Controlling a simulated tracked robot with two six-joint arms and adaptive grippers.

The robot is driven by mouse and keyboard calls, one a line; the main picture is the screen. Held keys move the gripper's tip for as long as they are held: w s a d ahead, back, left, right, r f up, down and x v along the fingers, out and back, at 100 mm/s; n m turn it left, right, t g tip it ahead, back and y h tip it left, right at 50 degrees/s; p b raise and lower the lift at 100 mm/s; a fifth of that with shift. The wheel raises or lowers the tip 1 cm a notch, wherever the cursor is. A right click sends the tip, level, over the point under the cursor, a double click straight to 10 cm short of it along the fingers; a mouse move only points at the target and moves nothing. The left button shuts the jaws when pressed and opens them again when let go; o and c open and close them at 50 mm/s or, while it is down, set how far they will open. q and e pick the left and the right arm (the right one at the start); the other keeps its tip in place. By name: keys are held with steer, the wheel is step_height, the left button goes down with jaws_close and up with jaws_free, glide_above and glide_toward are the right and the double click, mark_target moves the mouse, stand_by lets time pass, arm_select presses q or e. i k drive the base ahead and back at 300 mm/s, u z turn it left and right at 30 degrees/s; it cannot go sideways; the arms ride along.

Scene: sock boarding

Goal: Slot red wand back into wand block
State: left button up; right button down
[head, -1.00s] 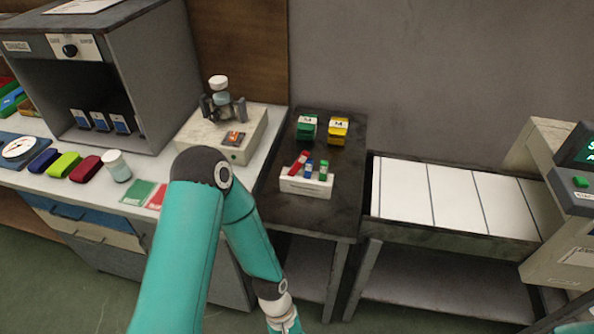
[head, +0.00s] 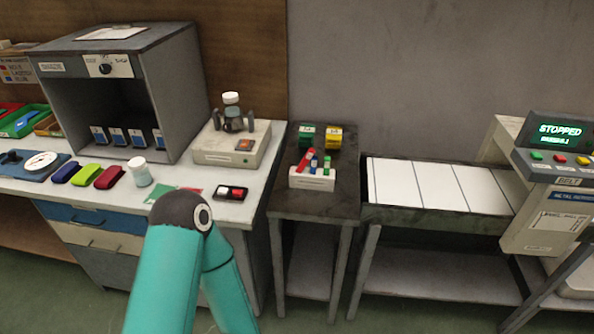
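The red wand (head: 304,160) is at the left of the white wand block (head: 312,180), leaning to the right. Its lower end meets the block, but I cannot tell whether it is seated in a slot. A blue wand (head: 314,163) and a green wand (head: 327,164) stand upright in the block. The block sits on the dark side table (head: 340,203). My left arm shows at the bottom left of centre, and its gripper is below the picture edge. My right gripper is not in view.
A green box (head: 306,137) and a yellow box (head: 328,137) stand behind the block. A black tray with red and white pieces (head: 232,193) lies on the left counter. The conveyor (head: 440,188) at right is empty, and its panel (head: 556,135) reads STOPPED.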

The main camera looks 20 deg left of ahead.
mark_target(318, 181)
steer(key=u, duration=0.35)
steer(key=i, duration=1.05)
steer(key=z, duration=0.4)
